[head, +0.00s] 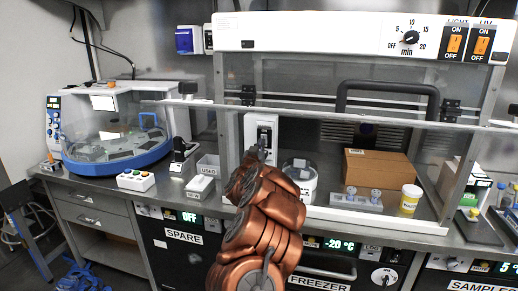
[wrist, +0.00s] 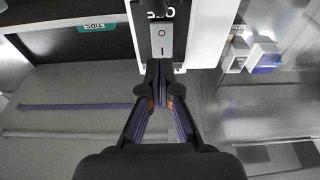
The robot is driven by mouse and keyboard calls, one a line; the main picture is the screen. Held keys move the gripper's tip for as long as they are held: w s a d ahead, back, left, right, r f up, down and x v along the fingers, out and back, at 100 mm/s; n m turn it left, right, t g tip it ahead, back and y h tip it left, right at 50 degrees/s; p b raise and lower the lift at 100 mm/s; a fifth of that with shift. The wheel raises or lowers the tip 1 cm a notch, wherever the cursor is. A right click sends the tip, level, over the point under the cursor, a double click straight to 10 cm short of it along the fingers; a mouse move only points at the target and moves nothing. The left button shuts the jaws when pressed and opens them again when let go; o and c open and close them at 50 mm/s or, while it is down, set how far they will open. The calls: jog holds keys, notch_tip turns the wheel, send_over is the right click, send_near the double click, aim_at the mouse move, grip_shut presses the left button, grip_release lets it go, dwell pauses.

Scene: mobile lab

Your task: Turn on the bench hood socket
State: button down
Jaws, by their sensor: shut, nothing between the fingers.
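The bench hood socket (head: 264,122) is a white upright panel inside the hood, behind the front frame in the head view. The wrist view shows its white plate (wrist: 205,32) close up, with a grey rocker switch (wrist: 161,42) marked with a circle and a line. My gripper (wrist: 160,72) is shut and empty, its fingertips together at the near end of the switch. I cannot tell whether they touch it. In the head view my copper-coloured arm rises to the socket and my gripper (head: 257,156) covers its lower part.
The hood's metal front rail (head: 330,112) crosses above my arm. Inside the hood, a glass container (head: 300,170), a brown box (head: 378,168) and a yellow-white cup (head: 410,198) stand to the right. A centrifuge-like machine (head: 117,140) stands on the left bench.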

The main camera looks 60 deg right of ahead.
jog(key=shift+x, duration=1.4)
jog(key=shift+w, duration=0.1)
jog(key=shift+p, duration=0.3)
